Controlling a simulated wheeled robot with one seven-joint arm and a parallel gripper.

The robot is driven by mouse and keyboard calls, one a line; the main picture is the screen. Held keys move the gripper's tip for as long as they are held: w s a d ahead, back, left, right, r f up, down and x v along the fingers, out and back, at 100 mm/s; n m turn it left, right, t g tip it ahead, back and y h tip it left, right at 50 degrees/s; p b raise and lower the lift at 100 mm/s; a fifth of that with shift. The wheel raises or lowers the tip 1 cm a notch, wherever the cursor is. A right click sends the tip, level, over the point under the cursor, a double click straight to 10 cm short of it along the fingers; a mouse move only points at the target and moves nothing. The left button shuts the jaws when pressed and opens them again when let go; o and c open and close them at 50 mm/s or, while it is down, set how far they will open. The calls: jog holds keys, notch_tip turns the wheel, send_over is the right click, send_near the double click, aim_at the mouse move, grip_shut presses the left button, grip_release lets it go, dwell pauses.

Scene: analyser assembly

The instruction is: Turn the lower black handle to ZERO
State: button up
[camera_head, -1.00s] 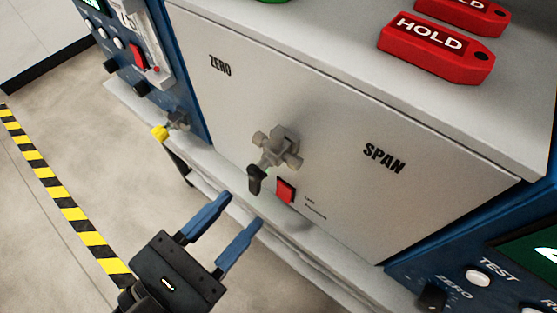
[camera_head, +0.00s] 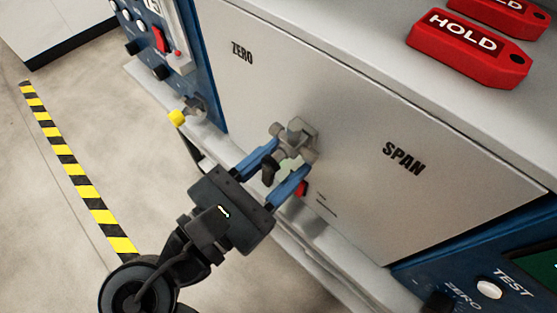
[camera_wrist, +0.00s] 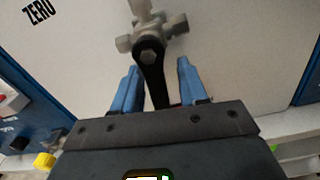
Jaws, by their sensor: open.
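The black handle (camera_head: 268,172) sits on a grey valve fitting (camera_head: 295,137) on the front of a light grey panel, between the ZERO label (camera_head: 242,52) and the SPAN label (camera_head: 404,159). The handle points down. My gripper (camera_head: 277,160) has its two blue fingers open, one on each side of the handle. In the wrist view the handle (camera_wrist: 152,75) hangs between the open fingers (camera_wrist: 158,88), with a gap visible on both sides. Its lower end is hidden behind the gripper body.
A red button (camera_head: 302,189) is partly hidden beside the right finger. A yellow-handled valve (camera_head: 177,118) is at the left. Red HOLD tags (camera_head: 470,45) lie on top of the cabinet. A blue unit with a TEST button (camera_head: 489,290) is at the lower right.

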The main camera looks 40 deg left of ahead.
jog(key=shift+c, duration=0.3)
grip_shut()
jog(key=shift+a+r+m+p, duration=0.1)
jog(key=shift+a+m+p, duration=0.2)
jog(key=shift+m, duration=0.35)
jog(key=shift+a+r+m+p, duration=0.15)
jog(key=shift+m+p, duration=0.25)
jog(key=shift+m, duration=0.25)
jog(key=shift+a+r+m+p, duration=0.15)
jog(key=shift+a+m, duration=0.1)
jog(key=shift+m, duration=0.55)
jog(key=shift+a+f+m+p, duration=0.15)
jog(key=shift+a+m, duration=0.1)
jog(key=shift+m, duration=0.55)
jog(key=shift+r, duration=0.1)
jog(key=shift+o, duration=0.3)
grip_release()
